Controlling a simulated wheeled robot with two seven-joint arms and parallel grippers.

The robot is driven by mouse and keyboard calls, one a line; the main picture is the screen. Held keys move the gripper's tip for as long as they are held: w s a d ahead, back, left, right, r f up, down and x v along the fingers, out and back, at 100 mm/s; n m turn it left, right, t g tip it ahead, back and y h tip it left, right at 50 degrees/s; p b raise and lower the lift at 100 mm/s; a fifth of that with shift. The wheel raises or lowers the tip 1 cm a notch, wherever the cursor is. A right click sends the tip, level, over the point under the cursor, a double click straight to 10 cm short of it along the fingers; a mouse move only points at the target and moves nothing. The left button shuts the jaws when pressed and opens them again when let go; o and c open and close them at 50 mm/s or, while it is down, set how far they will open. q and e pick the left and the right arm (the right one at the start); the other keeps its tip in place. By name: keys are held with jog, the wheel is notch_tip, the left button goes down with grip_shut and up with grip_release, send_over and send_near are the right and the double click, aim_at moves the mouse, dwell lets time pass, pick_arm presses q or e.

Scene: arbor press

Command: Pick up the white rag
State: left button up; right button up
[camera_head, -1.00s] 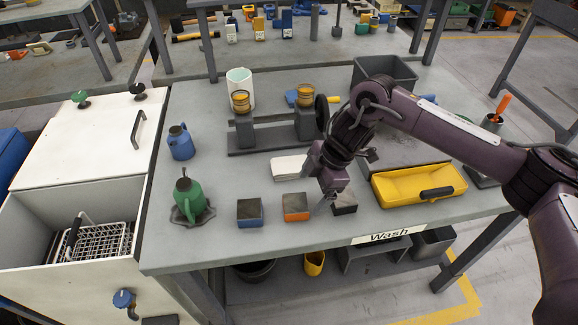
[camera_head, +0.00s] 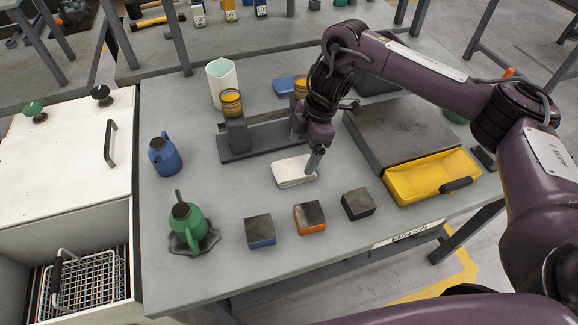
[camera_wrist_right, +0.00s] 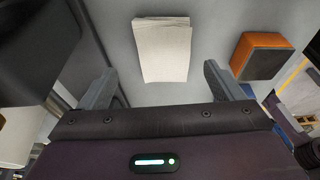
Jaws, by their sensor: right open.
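The white rag (camera_head: 291,171) lies folded and flat on the grey table, in front of the dark metal stand. In the right wrist view the rag (camera_wrist_right: 161,49) sits just beyond and between the two fingers. My right gripper (camera_head: 315,160) points down over the rag's right end in the head view. In the wrist view my right gripper (camera_wrist_right: 160,88) is open, with its fingers wide apart and nothing between them. Whether a fingertip touches the rag I cannot tell. My left gripper is not in view.
Blue-, orange- (camera_head: 309,218) and dark-sided blocks stand in front of the rag. The dark stand (camera_head: 262,148) with yellow-topped cups is behind it. A grey plate (camera_head: 400,135) and yellow tray (camera_head: 430,180) are to the right. Green (camera_head: 187,222) and blue (camera_head: 164,156) cans stand left.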

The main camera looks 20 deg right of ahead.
aim_at(294, 168)
jog(key=shift+s+a+f, duration=0.2)
jog(key=shift+s+f, duration=0.05)
jog(key=shift+f, duration=0.25)
jog(key=shift+s+a+f, duration=0.15)
jog(key=shift+s+f, duration=0.05)
jog(key=shift+f, duration=0.25)
jog(key=x, duration=0.1)
jog(key=p+x, duration=0.1)
jog(key=shift+w+a+f, duration=0.15)
jog(key=shift+a+f, duration=0.05)
jog(key=shift+a, duration=0.05)
jog(key=shift+a+f, duration=0.1)
jog(key=shift+f, duration=0.4)
jog(key=c, duration=0.7)
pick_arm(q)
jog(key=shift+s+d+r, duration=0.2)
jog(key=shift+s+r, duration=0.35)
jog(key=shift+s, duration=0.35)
pick_arm(e)
jog(key=c, duration=0.5)
jog(key=shift+o, duration=0.2)
